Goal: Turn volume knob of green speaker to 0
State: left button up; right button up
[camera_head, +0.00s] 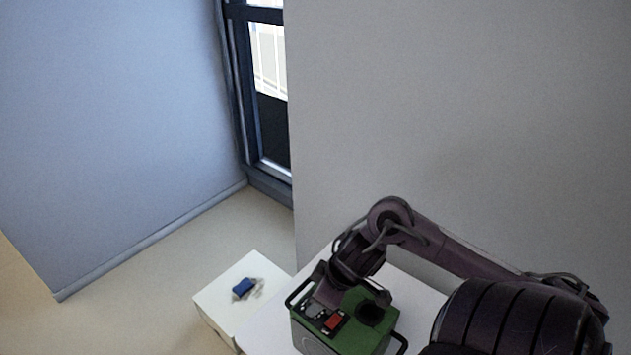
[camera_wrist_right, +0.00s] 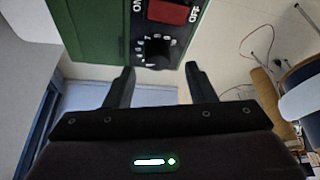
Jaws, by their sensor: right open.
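The green speaker (camera_head: 363,328) stands on a white table at the bottom of the head view, with black handles and a dark panel on top. It also shows at the top of the right wrist view (camera_wrist_right: 90,28). There its panel carries a red switch (camera_wrist_right: 168,12) and a black volume knob (camera_wrist_right: 157,48) ringed by white marks. My right gripper (camera_wrist_right: 160,78) is open, its two fingers pointing at the panel on either side of the knob's line. The knob appears just beyond the fingertips; contact cannot be told. In the head view my right arm hides part of the speaker. My left gripper is not in view.
The white table (camera_head: 268,327) carries the speaker close to a grey wall (camera_head: 460,100). A lower white box (camera_head: 225,293) with a blue object (camera_head: 243,286) on it stands to the left. A dark-framed window is behind. The floor at left is clear.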

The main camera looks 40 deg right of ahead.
jog(key=shift+x, duration=1.25)
jog(key=shift+w+d+f, duration=0.2)
jog(key=shift+f, duration=0.05)
jog(key=shift+a, duration=0.15)
jog(key=c, duration=1)
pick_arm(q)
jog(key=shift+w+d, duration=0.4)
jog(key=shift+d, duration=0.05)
